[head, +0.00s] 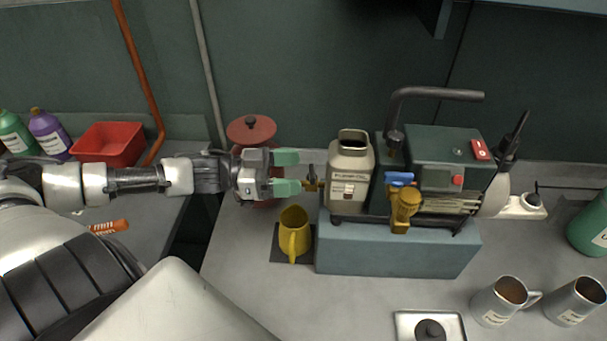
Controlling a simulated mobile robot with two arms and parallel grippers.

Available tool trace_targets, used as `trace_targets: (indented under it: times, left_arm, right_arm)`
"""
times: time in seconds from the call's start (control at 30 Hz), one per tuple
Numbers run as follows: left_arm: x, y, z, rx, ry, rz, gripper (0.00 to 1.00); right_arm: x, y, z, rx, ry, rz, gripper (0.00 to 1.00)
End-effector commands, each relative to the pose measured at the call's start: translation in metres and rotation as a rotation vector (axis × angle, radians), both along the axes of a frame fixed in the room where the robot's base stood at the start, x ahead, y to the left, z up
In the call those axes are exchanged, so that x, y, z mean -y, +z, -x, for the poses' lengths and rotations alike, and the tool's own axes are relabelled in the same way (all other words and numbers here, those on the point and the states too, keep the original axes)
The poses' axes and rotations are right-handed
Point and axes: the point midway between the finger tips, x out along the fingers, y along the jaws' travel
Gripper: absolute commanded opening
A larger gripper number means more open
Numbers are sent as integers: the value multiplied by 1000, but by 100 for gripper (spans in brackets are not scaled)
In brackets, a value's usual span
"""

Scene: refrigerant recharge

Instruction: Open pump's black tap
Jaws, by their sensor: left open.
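The pump (440,160) is a dark green machine on a blue-grey block (390,255), with a beige pump oil reservoir (350,180) at its left end. A small brass tap with a black handle (312,173) sticks out to the left of the reservoir. My left gripper (298,172) comes in from the left and is open, with its green-padded fingers pointing right at the tap. Its fingertips are close to the black handle; I cannot tell whether they touch it. My right gripper is not in view.
A yellow mug (294,238) stands on a dark mat below the gripper. A red lidded pot (251,129) stands behind it. Two metal jugs (497,304) and a tray (403,324) are at the front right. A red bin (108,146) is at the left.

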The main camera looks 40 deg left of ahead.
Motion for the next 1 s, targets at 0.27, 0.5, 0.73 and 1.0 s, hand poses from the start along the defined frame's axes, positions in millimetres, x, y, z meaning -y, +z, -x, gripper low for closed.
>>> trace_targets:
  times: [0.27,0.5,0.73,1.0]
  left_arm:
    - [16,1,-13,3,1,0,74]
    - [22,0,-18,2,1,-1,74]
    - [23,0,-18,-1,0,-1,74]
    - [23,0,-18,0,0,0,41]
  right_arm:
    - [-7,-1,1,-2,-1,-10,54]
    - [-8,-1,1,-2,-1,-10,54]
    - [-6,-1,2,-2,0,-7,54]
    - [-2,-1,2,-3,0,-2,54]
